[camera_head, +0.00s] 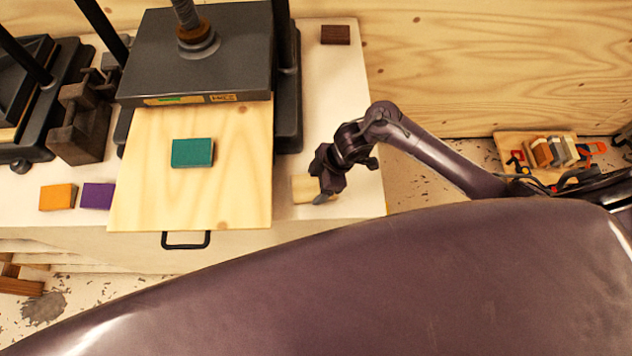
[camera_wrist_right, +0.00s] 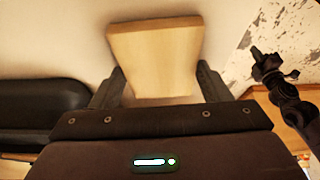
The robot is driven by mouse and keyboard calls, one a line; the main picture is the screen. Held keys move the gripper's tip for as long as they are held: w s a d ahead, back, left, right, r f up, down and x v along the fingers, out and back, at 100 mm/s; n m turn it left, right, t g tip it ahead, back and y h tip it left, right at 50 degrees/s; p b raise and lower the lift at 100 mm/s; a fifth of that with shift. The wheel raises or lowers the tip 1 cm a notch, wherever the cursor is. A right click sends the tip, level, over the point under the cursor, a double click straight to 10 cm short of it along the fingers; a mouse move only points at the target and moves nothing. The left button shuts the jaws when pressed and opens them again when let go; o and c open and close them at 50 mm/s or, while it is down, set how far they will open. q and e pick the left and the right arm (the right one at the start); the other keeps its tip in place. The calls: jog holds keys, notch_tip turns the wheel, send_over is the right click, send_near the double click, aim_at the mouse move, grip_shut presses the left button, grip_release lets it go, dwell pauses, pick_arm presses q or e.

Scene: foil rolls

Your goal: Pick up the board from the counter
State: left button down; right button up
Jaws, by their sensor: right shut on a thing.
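A small pale wooden board (camera_head: 304,186) lies at the right part of the white counter (camera_head: 345,130), partly hidden by my right gripper (camera_head: 323,190). In the right wrist view the board (camera_wrist_right: 155,50) sits between the two fingers of the right gripper (camera_wrist_right: 160,75), which is shut on it. I cannot tell whether the board is clear of the counter or still touching it. My left gripper is not in view.
A black press (camera_head: 200,70) stands over a large light wood sheet (camera_head: 190,205) bearing a green block (camera_head: 192,153). Orange (camera_head: 57,197) and purple (camera_head: 98,196) blocks lie left, a dark brown block (camera_head: 335,35) at the back. A tray of blocks (camera_head: 515,145) is beyond the counter's right edge.

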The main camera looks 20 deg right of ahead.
aim_at(317, 184)
jog(key=shift+r, duration=0.3)
notch_tip(317, 184, up, 19)
